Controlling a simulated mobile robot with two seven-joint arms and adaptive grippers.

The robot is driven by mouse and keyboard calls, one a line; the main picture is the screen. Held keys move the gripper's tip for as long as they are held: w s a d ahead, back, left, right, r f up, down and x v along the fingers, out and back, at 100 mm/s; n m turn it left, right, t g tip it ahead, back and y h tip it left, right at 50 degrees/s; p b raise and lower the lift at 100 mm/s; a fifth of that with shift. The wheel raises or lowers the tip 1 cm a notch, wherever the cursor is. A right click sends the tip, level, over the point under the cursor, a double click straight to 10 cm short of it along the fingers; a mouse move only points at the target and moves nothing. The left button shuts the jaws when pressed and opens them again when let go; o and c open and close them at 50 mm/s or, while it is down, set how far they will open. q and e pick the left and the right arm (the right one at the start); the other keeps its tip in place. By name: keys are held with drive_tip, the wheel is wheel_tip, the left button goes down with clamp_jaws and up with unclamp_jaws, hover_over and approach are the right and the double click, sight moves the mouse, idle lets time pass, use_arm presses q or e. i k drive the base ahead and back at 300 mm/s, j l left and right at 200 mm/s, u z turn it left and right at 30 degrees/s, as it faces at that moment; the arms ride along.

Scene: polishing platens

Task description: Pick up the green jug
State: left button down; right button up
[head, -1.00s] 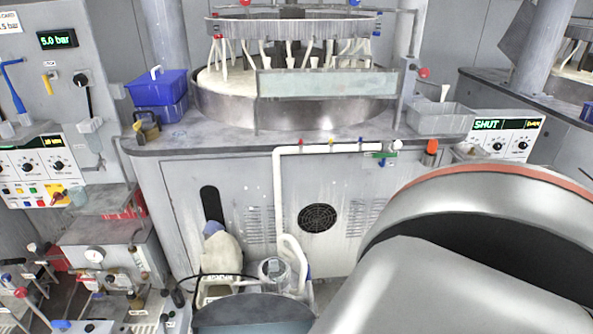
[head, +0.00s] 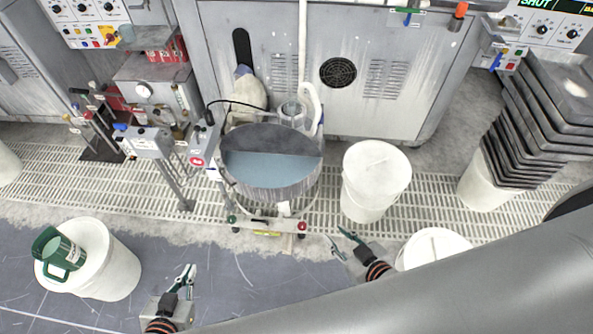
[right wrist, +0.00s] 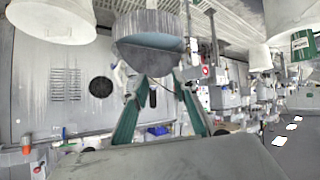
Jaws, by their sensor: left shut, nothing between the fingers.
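The green jug (head: 60,251) stands on the lid of a white drum (head: 107,272) at the lower left of the head view. It also shows at the right edge of the right wrist view (right wrist: 304,44), which is upside down. My left gripper (head: 188,273) is shut and empty, to the right of that drum and apart from the jug.
A round tub of bluish liquid (head: 270,168) stands on a wheeled frame in the middle. White drums (head: 376,180) and a stack of dark trays (head: 535,120) stand to the right. A post-mounted box (head: 150,142) is left of the tub.

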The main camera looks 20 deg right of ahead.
sight(52, 247)
drive_tip(key=k+z, duration=0.1)
drive_tip(key=k, duration=0.35)
drive_tip(key=k+l, duration=0.15)
drive_tip(key=k, duration=0.25)
drive_tip(key=k+u, duration=0.1)
drive_tip(key=u, duration=1.35)
drive_tip(key=i+l, duration=0.6)
drive_tip(key=l, duration=0.25)
